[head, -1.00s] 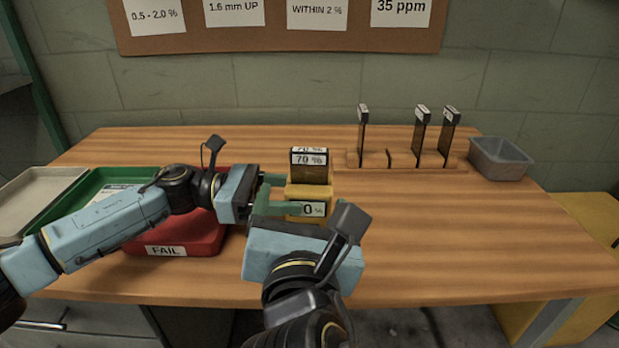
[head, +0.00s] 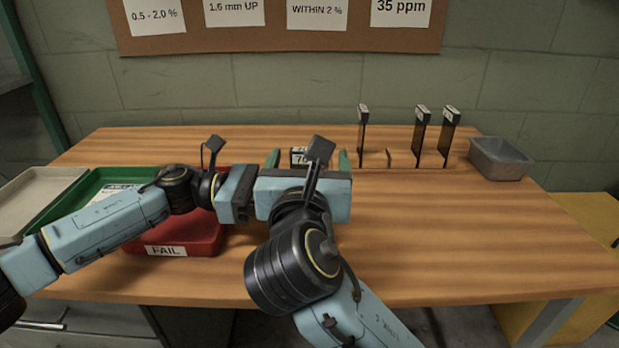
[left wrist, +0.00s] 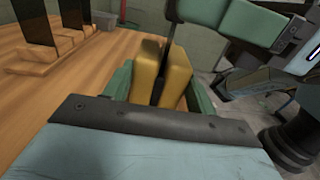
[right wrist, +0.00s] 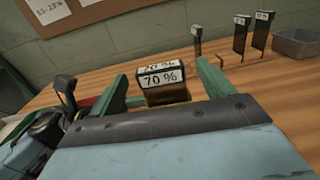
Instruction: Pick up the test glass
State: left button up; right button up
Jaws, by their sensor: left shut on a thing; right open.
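The test glass labelled 70 % (head: 297,158) stands upright, its label block and dark plate showing in the right wrist view (right wrist: 163,85). My right gripper (head: 308,160) is open, its green fingers on either side of the glass with gaps showing. My left gripper (left wrist: 160,88) is shut on a yellow meter (left wrist: 174,76), which has a dark slot down its middle with a dark plate in it. In the head view my right gripper hides the meter and my left fingers.
Several dark glasses, one here (head: 420,135), stand in a wooden rack (head: 376,158) at the back. A grey bin (head: 500,158) is right of it. A red FAIL tray (head: 190,238) and green tray (head: 92,192) lie left. The front right of the table is clear.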

jog(key=shift+w+d, duration=0.1)
jog(key=shift+w, duration=1.2)
jog(key=c, duration=1.2)
jog(key=shift+r, duration=0.1)
notch_tip(320, 180, up, 18)
jog(key=shift+f, duration=0.1)
pick_arm(q)
jog(key=o, duration=0.9)
